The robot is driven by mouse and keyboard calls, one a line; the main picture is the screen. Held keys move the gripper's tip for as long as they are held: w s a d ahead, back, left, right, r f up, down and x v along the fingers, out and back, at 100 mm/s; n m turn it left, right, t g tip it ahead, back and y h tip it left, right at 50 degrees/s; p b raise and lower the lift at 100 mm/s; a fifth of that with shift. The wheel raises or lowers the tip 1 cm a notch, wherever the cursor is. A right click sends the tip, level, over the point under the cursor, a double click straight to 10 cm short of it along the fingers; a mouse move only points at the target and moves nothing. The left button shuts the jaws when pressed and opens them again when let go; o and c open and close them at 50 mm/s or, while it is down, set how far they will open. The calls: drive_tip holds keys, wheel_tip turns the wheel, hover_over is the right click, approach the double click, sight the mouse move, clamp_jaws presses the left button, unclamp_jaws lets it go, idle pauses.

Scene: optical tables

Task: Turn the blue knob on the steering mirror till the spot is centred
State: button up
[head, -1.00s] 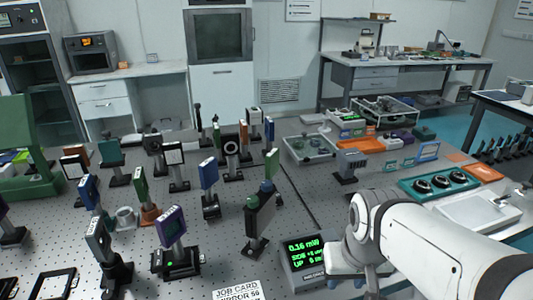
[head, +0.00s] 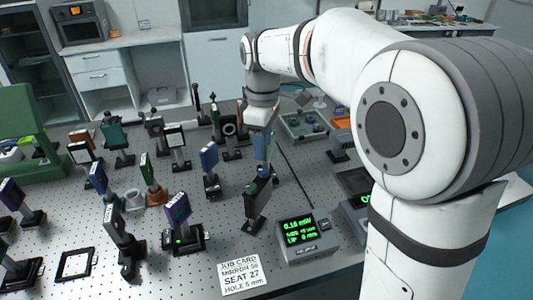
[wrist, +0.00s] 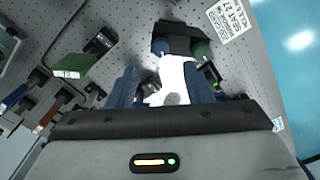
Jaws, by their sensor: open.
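The steering mirror is a dark upright plate on a post (head: 257,203), left of the power meter. Its green knob (head: 252,188) shows at the top; the blue knob is hard to make out behind my fingers in the head view. The wrist view shows the mirror's dark body (wrist: 184,36), with the blue knob (wrist: 160,47) at left and the green knob (wrist: 202,50) at right. My gripper (head: 264,152) points down just above the mirror, open and empty. Its blue fingers (wrist: 165,78) are apart, short of the knobs. No light spot is visible.
The power meter (head: 305,240) has green readout lines, first about 0.16 mW; the lower lines are too small to read surely. A job card (head: 240,274) lies in front. Several mounted optics, including a purple-framed one (head: 178,210), crowd the table at left.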

sight(264, 169)
wheel_tip(264, 169, down, 7)
drive_tip(key=shift+f, duration=0.2)
idle(0.3)
drive_tip(key=c, duration=0.9)
drive_tip(key=shift+d, duration=0.25)
drive_tip(key=shift+c, duration=0.5)
drive_tip(key=shift+a+r, duration=0.1)
drive_tip(key=shift+a, duration=0.05)
